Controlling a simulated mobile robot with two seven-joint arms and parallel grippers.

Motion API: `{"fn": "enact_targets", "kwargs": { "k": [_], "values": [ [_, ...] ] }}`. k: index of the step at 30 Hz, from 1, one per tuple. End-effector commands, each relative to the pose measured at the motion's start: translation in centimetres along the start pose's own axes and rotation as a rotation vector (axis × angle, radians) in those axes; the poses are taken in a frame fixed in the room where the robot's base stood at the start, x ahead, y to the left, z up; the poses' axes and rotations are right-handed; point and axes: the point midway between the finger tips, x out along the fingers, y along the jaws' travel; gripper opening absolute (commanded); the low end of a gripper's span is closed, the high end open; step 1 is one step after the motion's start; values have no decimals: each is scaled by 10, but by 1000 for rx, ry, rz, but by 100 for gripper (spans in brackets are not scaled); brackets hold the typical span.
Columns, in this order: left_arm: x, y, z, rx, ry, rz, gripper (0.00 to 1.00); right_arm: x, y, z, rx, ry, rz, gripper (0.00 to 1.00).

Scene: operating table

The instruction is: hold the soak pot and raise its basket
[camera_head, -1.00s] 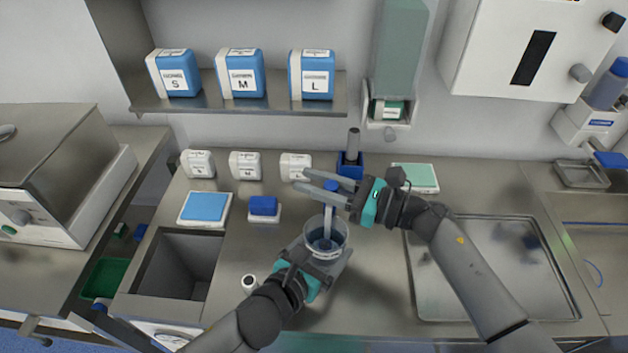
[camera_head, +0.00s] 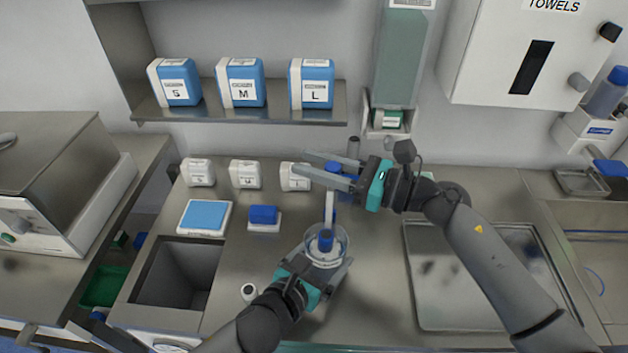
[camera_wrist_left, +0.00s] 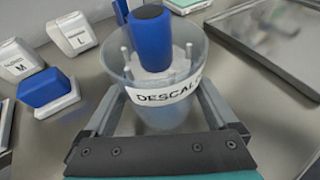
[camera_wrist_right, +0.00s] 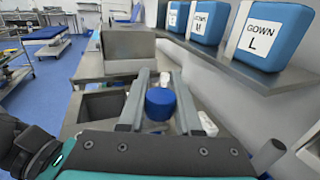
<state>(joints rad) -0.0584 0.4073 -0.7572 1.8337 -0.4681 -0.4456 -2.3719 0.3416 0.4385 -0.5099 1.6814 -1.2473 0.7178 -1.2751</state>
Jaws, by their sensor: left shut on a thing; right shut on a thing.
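The soak pot (camera_head: 343,246) is a clear round vessel on the worktop, with a white label reading "DESCAL…" in the left wrist view (camera_wrist_left: 165,95). My left gripper (camera_head: 325,258) is shut around it, one finger on each side. The basket (camera_wrist_left: 150,72) shows inside the pot as a pale disc with short posts, beneath a blue cylinder.
A blue block on a white base (camera_head: 263,217) and a blue-topped pad (camera_head: 205,216) lie left of the pot. An open sink well (camera_head: 180,272) is further left. A metal tray (camera_head: 480,275) lies right, under my right arm. Small white boxes (camera_head: 245,174) stand behind.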

Motion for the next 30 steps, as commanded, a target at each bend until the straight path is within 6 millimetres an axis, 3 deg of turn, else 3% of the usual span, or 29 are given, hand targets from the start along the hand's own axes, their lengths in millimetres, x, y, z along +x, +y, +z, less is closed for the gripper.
{"fn": "enact_targets", "kwargs": {
  "k": [3,12,13,18,21,30],
  "values": [
    [0,1,-2,1,4,2,12,0,-1,10,-4,-2,-3,0],
    [0,1,-3,2,8,3,12,0,-1,12,-2,-6,-3,0],
    [0,1,-3,2,8,3,12,0,-1,12,-2,-6,-3,36],
    [0,0,-3,1,8,2,12,0,0,11,-1,-4,-2,55],
    [0,0,-3,1,8,1,12,0,0,10,-1,-3,-2,64],
    [0,0,-3,1,7,0,12,-4,0,9,0,-1,-2,64]
  ]
}}
